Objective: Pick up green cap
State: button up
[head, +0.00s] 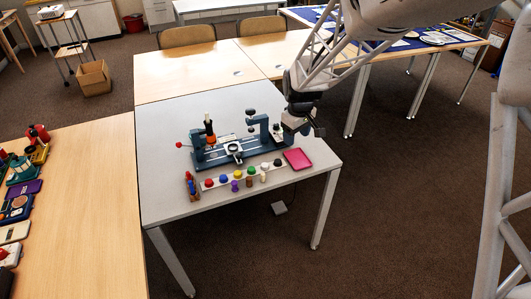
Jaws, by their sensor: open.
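The green cap (251,171) is a small rounded piece on the grey table. It stands in a row of coloured caps, between a yellow cap (237,174) on its left and a white cap (265,167) on its right. My gripper (305,130) is open, above the right part of the table. It is up and to the right of the green cap and apart from it. The space between its fingers is too small to make out.
A blue-grey apparatus (205,160) with uprights stands just behind the cap row. A pink tray (298,159) lies to the right. Small pegs, including a purple one (235,186), stand in front of the row. The table's front left (175,205) is clear.

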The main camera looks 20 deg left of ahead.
aim_at(251, 169)
jog(key=a+f+n, duration=0.1)
jog(key=a+f, duration=0.3)
jog(key=a, duration=0.1)
jog(key=a+f+n, duration=0.1)
jog(key=a+f, duration=0.4)
jog(key=a, duration=0.1)
jog(key=a+f+n, duration=0.2)
jog(key=a+f, duration=0.3)
jog(key=shift+w+a+f+g, duration=0.15)
jog(key=shift+w+a+g, duration=0.15)
jog(key=shift+a, duration=0.1)
jog(key=shift+f, duration=0.1)
jog(key=shift+f, duration=1.2)
jog(key=shift+f, duration=0.1)
jog(key=shift+f, duration=2.5)
jog(key=c, duration=1)
